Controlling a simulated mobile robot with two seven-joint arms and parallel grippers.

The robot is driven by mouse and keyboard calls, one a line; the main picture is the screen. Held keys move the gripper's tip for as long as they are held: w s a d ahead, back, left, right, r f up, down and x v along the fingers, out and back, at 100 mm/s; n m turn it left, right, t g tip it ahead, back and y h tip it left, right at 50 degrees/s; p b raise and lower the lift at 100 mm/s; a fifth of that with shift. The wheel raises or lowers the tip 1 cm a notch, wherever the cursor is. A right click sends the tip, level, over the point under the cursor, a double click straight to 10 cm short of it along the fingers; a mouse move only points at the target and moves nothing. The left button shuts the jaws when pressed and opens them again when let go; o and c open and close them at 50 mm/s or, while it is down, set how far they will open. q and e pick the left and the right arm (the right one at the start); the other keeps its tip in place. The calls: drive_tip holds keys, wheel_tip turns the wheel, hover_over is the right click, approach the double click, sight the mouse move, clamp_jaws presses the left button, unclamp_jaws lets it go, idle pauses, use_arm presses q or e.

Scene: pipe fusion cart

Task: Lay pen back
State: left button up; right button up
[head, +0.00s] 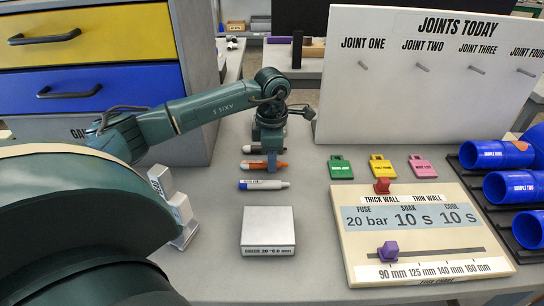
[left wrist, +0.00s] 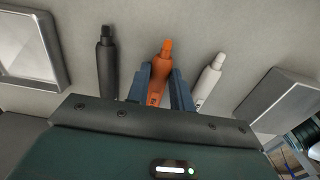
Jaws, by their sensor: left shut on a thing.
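My left gripper (head: 270,160) reaches down over a row of pens on the grey bench. It is shut on the orange pen (head: 252,165), which also shows between the two fingers in the left wrist view (left wrist: 163,60). The orange pen lies level, at or just above the bench; I cannot tell if it touches. A black pen (left wrist: 107,65) lies on one side of it and a white pen with a blue end (head: 264,184) on the other. The white pen also shows in the left wrist view (left wrist: 208,82). My right gripper is not in view.
A metal check block (head: 268,226) lies in front of the pens. A control panel (head: 430,275) with red and purple sliders, coloured tags (head: 341,167) and blue pipes (head: 509,187) stand right. The white joints board (head: 430,90) is behind, drawers (head: 90,80) at back left.

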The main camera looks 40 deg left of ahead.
use_arm(q)
drive_tip(key=o, duration=0.9)
drive_tip(key=shift+f, duration=0.1)
drive_tip(key=shift+o, duration=0.2)
wheel_tip(320, 180, up, 13)
drive_tip(key=shift+d, duration=0.2)
drive_tip(key=shift+s, duration=0.1)
